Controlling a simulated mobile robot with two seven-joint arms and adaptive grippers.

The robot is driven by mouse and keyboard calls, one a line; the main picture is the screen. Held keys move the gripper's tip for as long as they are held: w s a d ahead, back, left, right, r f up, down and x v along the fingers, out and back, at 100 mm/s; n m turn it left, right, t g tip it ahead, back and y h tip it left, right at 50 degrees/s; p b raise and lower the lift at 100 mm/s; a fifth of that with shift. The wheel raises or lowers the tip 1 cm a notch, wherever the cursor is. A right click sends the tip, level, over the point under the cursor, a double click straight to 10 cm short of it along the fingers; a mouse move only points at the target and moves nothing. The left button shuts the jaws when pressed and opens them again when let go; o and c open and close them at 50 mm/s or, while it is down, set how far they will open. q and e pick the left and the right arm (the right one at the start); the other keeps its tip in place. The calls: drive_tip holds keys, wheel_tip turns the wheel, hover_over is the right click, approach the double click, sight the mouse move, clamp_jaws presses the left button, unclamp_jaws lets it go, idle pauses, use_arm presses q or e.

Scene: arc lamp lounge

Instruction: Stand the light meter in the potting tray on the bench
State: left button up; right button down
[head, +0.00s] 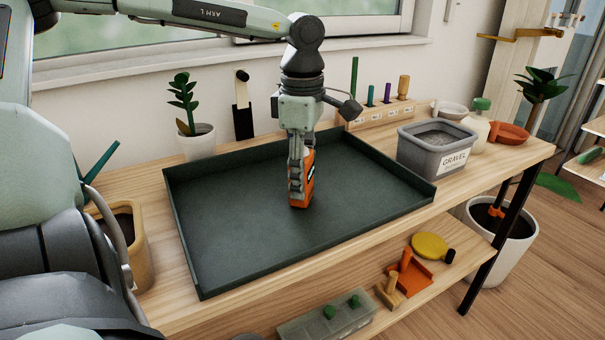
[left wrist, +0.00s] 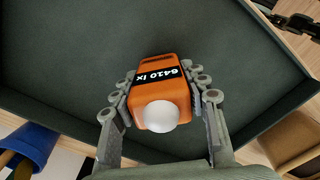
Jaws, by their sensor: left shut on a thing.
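The light meter (head: 304,183) is an orange block held upright inside the dark green potting tray (head: 230,245) on the wooden bench. In the left wrist view the light meter (left wrist: 160,92) shows a black display reading "6410 lx" and a white dome. My left gripper (head: 298,185) points straight down and is shut on the light meter, with fingers on both sides of it. The meter's lower end is at or very near the tray floor; I cannot tell if it touches. In the left wrist view the tray floor (left wrist: 60,50) lies around the meter. My right gripper is not in view.
A grey gravel tub (head: 436,148) stands right of the tray. A potted plant (head: 197,140) and a wooden tool rack (head: 380,113) stand behind it. A tan pot (head: 138,240) is at the left. The tray floor around the meter is clear.

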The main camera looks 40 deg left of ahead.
use_arm(q)
drive_tip(key=o, duration=1.2)
drive_tip(key=shift+o, duration=0.2)
wheel_tip(320, 180, up, 12)
drive_tip(key=shift+r, duration=0.1)
